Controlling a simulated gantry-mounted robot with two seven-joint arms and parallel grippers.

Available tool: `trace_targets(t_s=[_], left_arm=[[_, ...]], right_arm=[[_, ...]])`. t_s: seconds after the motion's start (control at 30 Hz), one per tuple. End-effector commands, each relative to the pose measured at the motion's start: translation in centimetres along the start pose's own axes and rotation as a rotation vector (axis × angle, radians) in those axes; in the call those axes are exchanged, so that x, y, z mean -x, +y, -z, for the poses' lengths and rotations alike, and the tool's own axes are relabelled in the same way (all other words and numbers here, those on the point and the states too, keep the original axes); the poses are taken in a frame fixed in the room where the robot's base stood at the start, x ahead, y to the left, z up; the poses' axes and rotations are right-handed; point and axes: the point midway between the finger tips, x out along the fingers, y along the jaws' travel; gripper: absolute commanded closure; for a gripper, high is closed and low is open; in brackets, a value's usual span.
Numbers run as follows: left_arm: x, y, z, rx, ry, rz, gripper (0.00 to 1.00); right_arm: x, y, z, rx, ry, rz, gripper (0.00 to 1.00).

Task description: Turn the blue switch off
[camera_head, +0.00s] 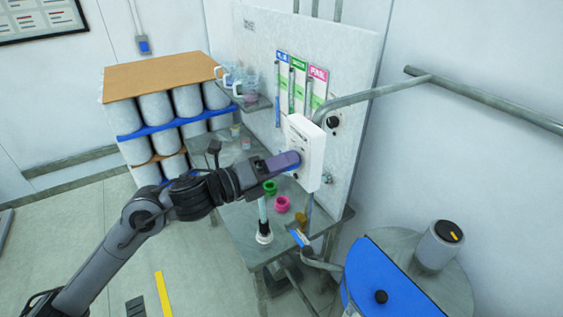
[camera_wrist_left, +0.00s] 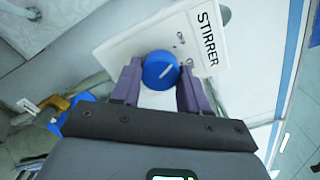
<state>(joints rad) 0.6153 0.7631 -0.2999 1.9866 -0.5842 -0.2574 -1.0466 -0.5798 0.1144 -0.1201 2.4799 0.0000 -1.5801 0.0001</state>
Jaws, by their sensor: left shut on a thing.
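In the head view the box (camera_head: 312,150) is mounted on the upright panel, and my gripper hides most of the knob. My left gripper (camera_wrist_left: 160,75) has its two purple fingers shut on the knob, one on each side. It also shows in the head view (camera_head: 292,161), reaching the box from the left. My right gripper is in neither view.
A bench (camera_head: 240,228) below holds green and pink rings (camera_head: 282,204) and a white-based rod. A pipe (camera_head: 375,96) passes right of the box. A drum with a blue lid (camera_head: 375,275) stands at the lower right. A shelf of canisters (camera_head: 155,108) stands behind left.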

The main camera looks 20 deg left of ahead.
Motion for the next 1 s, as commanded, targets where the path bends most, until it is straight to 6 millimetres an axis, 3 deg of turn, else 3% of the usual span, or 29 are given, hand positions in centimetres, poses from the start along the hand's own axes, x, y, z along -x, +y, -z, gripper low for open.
trace_targets(t_s=[0.7,0.73,0.87,1.0], left_arm=[[0.01,-0.01,-0.05,0.079,-0.001,0.000,0.86],[0.01,-0.01,-0.05,0.079,-0.001,0.000,0.51],[0.00,-0.01,-0.04,0.078,-0.001,0.000,0.31],[0.00,-0.01,-0.02,0.078,0.000,0.000,0.30]], right_arm=[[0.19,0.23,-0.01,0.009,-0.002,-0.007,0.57],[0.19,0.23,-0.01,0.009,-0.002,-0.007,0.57],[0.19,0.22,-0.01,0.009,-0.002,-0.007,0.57],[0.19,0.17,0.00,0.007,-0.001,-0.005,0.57]])
